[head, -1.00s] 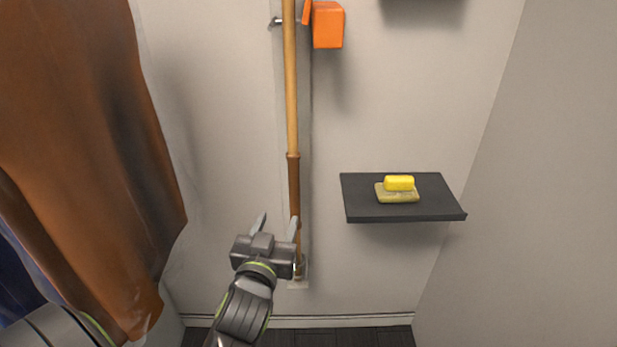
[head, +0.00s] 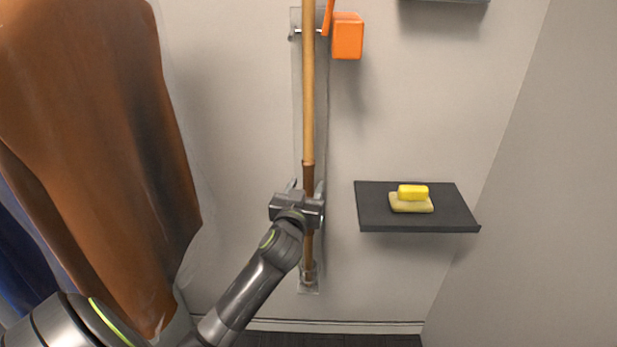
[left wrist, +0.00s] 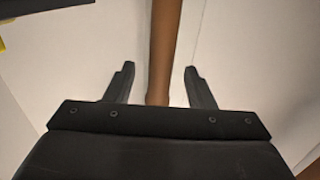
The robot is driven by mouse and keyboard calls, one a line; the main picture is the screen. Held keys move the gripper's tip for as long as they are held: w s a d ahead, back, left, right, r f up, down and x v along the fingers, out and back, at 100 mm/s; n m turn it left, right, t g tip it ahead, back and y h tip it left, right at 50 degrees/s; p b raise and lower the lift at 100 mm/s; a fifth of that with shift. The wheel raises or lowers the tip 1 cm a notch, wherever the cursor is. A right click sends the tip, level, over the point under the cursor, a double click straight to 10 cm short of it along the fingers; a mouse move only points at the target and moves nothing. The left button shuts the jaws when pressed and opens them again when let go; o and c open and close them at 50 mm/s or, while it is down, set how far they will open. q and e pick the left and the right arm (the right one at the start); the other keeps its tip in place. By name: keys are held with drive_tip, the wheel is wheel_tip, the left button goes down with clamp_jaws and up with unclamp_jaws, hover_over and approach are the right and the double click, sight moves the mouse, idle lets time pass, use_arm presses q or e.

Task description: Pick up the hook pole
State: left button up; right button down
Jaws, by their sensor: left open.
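The hook pole (head: 308,105) stands upright against the wall in the head view, with a light wooden upper part and a darker brown lower part. Its foot sits in a small clear holder (head: 308,285); its top is out of view. My left gripper (head: 306,184) is open at the pole's dark lower part. In the left wrist view, the dark pole section (left wrist: 163,50) runs between the two spread fingers of the left gripper (left wrist: 158,80), with a gap on each side. My right gripper is not in view.
A dark shelf (head: 375,222) with a yellow block (head: 412,192) on a pale yellow base juts out right of the pole. An orange block (head: 348,38) is beside the pole higher up. A brown garment (head: 100,130) hangs at left.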

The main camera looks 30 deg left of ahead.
sight(307, 183)
use_arm(q)
drive_tip(key=x, duration=0.3)
drive_tip(key=shift+w+a, duration=0.1)
drive_tip(key=shift+w, duration=0.05)
clamp_jaws()
